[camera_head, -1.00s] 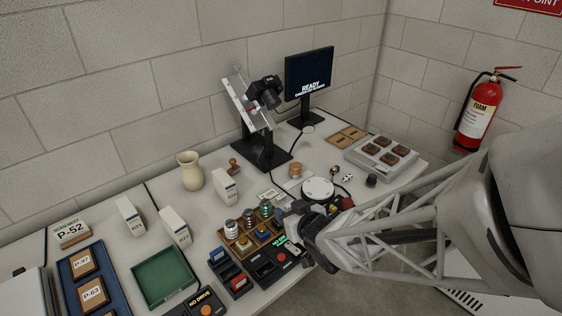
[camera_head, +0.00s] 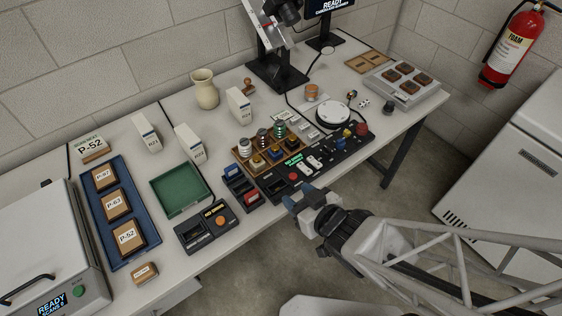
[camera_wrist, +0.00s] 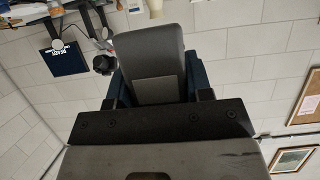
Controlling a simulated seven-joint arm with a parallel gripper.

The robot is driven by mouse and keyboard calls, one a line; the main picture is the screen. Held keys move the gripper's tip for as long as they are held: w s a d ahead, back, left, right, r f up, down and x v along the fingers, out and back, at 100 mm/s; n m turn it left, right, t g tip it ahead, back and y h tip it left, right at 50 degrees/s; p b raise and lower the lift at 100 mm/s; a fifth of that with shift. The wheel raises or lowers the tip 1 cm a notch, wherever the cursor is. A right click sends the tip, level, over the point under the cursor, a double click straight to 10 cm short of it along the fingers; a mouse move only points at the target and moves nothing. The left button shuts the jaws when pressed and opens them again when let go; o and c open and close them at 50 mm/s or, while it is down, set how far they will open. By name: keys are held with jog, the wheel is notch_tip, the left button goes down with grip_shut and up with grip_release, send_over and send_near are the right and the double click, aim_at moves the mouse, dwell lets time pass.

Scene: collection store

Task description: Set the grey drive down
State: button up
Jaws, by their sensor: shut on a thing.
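My gripper (camera_head: 308,200) is off the front edge of the table, in front of the black console (camera_head: 293,177). It is shut on the grey drive, which fills the space between the blue fingers in the wrist view (camera_wrist: 150,55). The drive is hard to make out in the head view. A black rack (camera_head: 242,187) with a blue and a red drive stands on the table left of my gripper. A black drive reader (camera_head: 190,240) with an orange button and a lit display stands further left.
A green tray (camera_head: 180,210) and a blue tray (camera_head: 90,195) with labelled blocks lie to the left. A wooden rack (camera_head: 268,160) with spools and a white round plate (camera_head: 333,115) stand behind the console. Bare table shows around the white boxes (camera_head: 190,145).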

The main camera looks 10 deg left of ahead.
jog(key=shift+s+f, duration=0.1)
jog(key=shift+s, duration=0.25)
notch_tip(320, 180, down, 7)
dwell(0.9)
jog(key=shift+w, duration=0.15)
send_over(274, 177)
jog(key=s+d, duration=0.1)
jog(key=s, duration=0.2)
jog(key=shift+s+d+f, duration=0.1)
jog(key=shift+s+f, duration=0.1)
jog(key=shift+f, duration=0.45)
jog(key=shift+w+a+f, duration=0.1)
jog(key=shift+w+a, duration=0.2)
jog(key=shift+w, duration=0.2)
jog(key=shift+w+a+f, duration=0.15)
jog(key=shift+w+a, duration=0.05)
jog(key=shift+w, duration=0.1)
jog(key=shift+f, duration=1.4)
jog(key=shift+f, duration=0.25)
